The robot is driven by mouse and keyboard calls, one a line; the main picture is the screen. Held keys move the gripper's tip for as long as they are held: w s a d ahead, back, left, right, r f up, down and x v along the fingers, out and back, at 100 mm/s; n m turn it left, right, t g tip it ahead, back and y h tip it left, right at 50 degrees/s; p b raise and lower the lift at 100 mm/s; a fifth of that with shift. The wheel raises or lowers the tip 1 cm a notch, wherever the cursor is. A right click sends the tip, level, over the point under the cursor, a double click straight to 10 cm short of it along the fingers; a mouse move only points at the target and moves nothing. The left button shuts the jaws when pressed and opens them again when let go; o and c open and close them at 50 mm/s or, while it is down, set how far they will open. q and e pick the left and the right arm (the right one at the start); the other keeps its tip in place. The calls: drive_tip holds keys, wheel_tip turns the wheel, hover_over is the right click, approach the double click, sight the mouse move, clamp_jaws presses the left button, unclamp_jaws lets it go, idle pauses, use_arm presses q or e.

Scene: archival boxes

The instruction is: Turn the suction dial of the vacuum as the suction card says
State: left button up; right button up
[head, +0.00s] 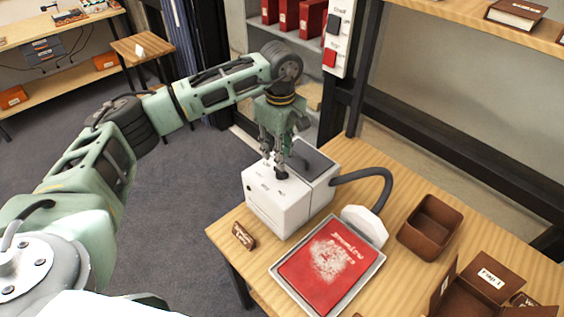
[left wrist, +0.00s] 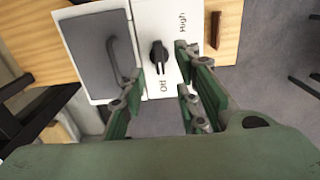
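The vacuum (head: 278,207) is a white box with a grey lid section, standing on the wooden table. Its black suction dial (left wrist: 158,55) shows in the left wrist view, its bar roughly in line with the printed "Off" mark; "High" is printed at the upper right. Which end is the pointer is unclear. My left gripper (left wrist: 158,66) points down over the dial, fingers apart on either side of it; contact is not clear. In the head view the left gripper (head: 281,160) hides part of the dial. A small brown card stand (head: 244,236), possibly the suction card, has writing too small to read surely.
A grey hose (head: 378,172) runs from the vacuum to a white nozzle (head: 366,225). A dusty red book (head: 318,268) lies in a tray in front. Brown boxes (head: 430,227) stand at the right.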

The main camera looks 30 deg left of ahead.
sight(281, 173)
use_arm(q)
wheel_tip(281, 173, down, 5)
drive_tip(key=shift+p, duration=0.85)
drive_tip(key=shift+f, duration=0.4)
drive_tip(key=shift+c, duration=0.6)
clamp_jaws()
